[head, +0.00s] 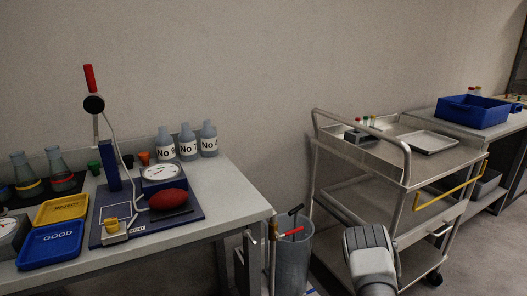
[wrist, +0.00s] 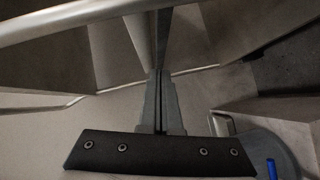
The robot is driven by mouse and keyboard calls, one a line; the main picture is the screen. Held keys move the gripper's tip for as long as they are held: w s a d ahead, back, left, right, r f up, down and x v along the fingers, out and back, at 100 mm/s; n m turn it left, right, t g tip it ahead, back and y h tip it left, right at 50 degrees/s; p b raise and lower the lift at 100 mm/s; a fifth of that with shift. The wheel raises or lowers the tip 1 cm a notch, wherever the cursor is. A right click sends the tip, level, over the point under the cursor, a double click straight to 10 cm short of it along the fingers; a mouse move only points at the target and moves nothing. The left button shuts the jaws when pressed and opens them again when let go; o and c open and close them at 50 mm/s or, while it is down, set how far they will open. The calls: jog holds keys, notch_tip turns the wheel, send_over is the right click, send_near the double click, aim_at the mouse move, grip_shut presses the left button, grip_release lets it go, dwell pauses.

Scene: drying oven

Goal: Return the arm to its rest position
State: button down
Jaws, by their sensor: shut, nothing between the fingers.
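My gripper (wrist: 160,76) shows in the wrist view with its two fingers together and nothing between them. It points toward the metal frame and shelves of a cart, close to a pale rail; contact cannot be told. In the head view, part of my arm (head: 370,258) shows at the bottom, in front of the steel cart (head: 404,187). The gripper itself cannot be made out there.
The cart carries a metal tray (head: 428,142). A grey bin (head: 293,262) holding tools stands between the cart and the left bench (head: 226,193), which bears bottles, trays and instruments. A blue crate (head: 472,111) sits on the right bench.

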notch_tip(320, 180, up, 18)
jog(key=a+m+g+h, duration=0.1)
jog(key=a+m+g, duration=0.15)
jog(key=m, duration=0.35)
jog(key=s+a+r+m+g+y, duration=0.1)
jog(key=s+a+r+m, duration=0.2)
jog(key=r, duration=0.4)
jog(key=s+a+r+g, duration=0.2)
jog(key=s+a+r, duration=0.2)
jog(key=s+r, duration=0.2)
jog(key=s+a+r+m+g+y, duration=0.15)
jog(key=s+a, duration=0.25)
jog(key=s, duration=0.8)
jog(key=s+a+r+m+g+p, duration=0.1)
jog(key=s+a+r+g, duration=0.3)
jog(key=s, duration=0.7)
jog(key=s+a+r+m+t+y, duration=0.15)
jog(key=s+a, duration=0.35)
jog(key=s, duration=0.7)
notch_tip(320, 180, up, 25)
jog(key=p, duration=2.5)
jog(key=shift+r+g, duration=0.15)
jog(key=shift+g, duration=0.3)
